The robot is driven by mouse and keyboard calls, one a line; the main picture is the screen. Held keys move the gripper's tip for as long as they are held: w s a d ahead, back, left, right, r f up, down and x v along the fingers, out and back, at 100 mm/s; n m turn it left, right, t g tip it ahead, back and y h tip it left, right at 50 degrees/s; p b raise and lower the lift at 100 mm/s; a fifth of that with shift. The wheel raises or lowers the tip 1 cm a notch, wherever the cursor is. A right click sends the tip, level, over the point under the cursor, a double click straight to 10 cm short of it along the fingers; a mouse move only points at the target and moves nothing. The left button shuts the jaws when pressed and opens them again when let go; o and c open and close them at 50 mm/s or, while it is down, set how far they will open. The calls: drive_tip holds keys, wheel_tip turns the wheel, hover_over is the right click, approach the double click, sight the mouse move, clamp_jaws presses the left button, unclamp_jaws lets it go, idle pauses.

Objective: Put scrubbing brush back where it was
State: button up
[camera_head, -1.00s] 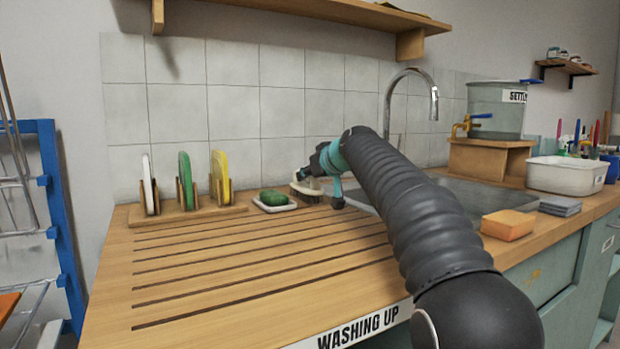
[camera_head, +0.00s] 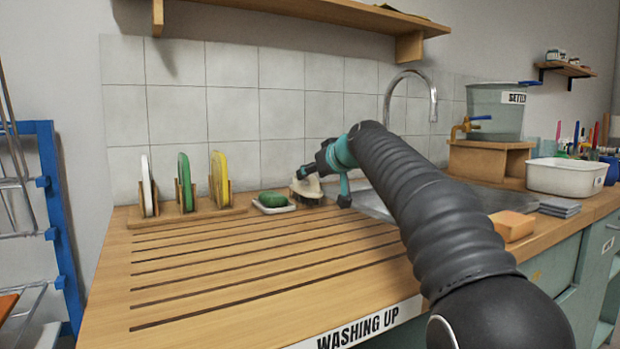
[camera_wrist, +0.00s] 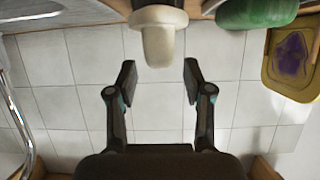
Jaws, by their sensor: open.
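The scrubbing brush (camera_head: 306,187) has a cream body and dark bristles. It is at the back of the wooden drainboard (camera_head: 230,285), just right of the green soap in its white dish. In the wrist view, the brush's cream rounded end (camera_wrist: 158,45) points into the space between my fingertips, with a gap on both sides. My gripper (camera_head: 322,190) is open and holds nothing. In the wrist view my gripper (camera_wrist: 159,72) shows both fingers spread. Part of the brush is cut off at the top of that view.
The soap (camera_head: 273,199) lies close left of the brush. A wooden rack (camera_head: 190,215) holds white, green and yellow discs farther left. The tap (camera_head: 433,95) and sink are behind and right of my arm. An orange sponge (camera_head: 515,224) lies at right. The grooved board is clear.

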drive_tip(key=v, duration=0.9)
drive_tip(key=shift+b, duration=0.4)
drive_tip(key=shift+d, duration=0.15)
